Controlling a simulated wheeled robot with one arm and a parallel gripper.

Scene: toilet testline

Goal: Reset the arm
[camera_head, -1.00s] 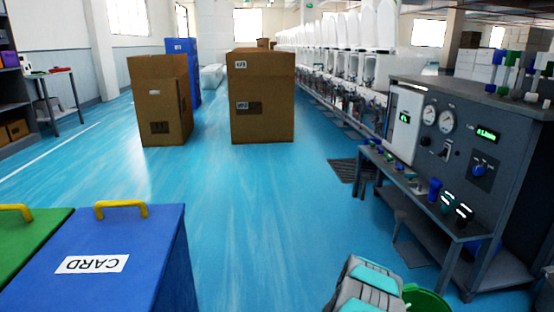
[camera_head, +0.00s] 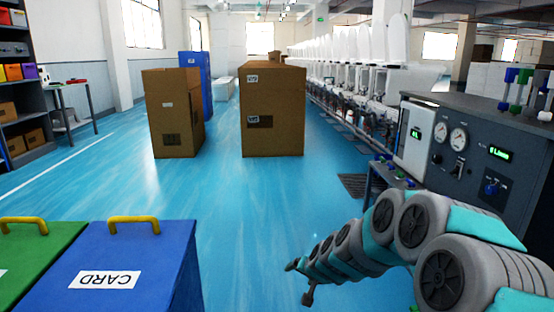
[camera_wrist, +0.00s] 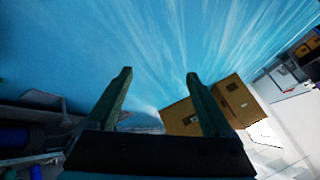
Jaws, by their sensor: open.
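My arm reaches in from the lower right in the head view, with grey and teal links pointing left over the blue floor. My gripper (camera_head: 300,280) is at the arm's far end, above bare floor between the blue bin and the test bench. In the wrist view my gripper (camera_wrist: 160,75) shows two dark fingers spread wide apart, with nothing between them but blue floor and part of a cardboard box. The gripper is open and empty.
A blue bin marked CARD (camera_head: 120,265) and a green bin (camera_head: 35,250) stand at lower left. Two cardboard boxes (camera_head: 272,115) (camera_head: 172,115) stand on the floor ahead. A test bench (camera_head: 470,150) with gauges is close on the right. The middle floor is clear.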

